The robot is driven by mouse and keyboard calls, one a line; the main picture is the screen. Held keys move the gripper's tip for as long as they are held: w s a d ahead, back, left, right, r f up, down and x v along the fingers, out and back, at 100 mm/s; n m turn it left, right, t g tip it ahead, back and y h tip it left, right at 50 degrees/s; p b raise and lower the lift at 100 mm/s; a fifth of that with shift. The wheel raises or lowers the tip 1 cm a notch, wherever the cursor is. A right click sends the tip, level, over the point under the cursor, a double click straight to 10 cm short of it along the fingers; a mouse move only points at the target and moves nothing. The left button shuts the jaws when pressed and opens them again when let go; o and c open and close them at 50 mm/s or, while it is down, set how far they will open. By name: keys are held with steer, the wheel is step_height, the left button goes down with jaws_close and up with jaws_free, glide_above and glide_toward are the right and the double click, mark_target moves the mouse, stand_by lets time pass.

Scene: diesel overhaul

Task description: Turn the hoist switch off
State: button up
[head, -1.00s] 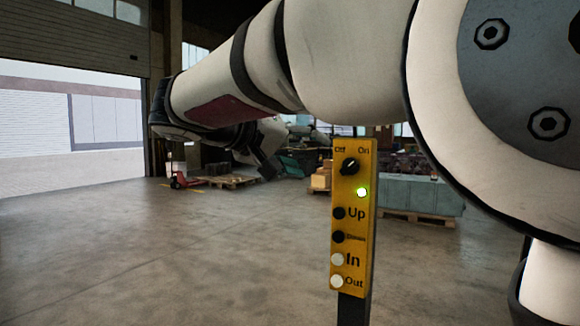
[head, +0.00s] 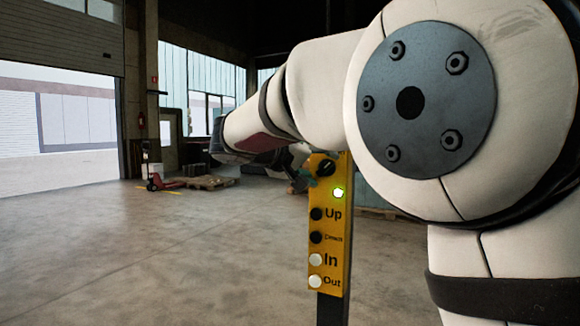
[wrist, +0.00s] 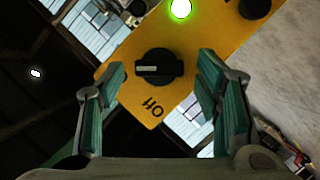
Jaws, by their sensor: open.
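The hoist control panel (head: 328,245) is a yellow plate on a dark post, with Up, Down, In and Out buttons. Its black rotary switch (head: 326,168) is at the top, and the green lamp (head: 339,192) below it is lit. In the wrist view, the switch knob (wrist: 172,68) shows between the fingers, its pale mark pointing left, not at the "Off" label (wrist: 152,107). My gripper (wrist: 163,72) is open, with a finger on either side of the knob and gaps to both. In the head view, my arm hides the panel's top labels and most of the gripper.
A red pallet truck (head: 158,181) and a wooden pallet (head: 205,182) stand far back on the left. The concrete floor (head: 180,250) left of the panel is clear. A large open doorway (head: 60,120) is at the far left.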

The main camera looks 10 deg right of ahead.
steer(key=shift+w+d, duration=0.1)
steer(key=shift+d, duration=0.1)
steer(key=c, duration=1.2)
steer(key=shift+o, duration=0.2)
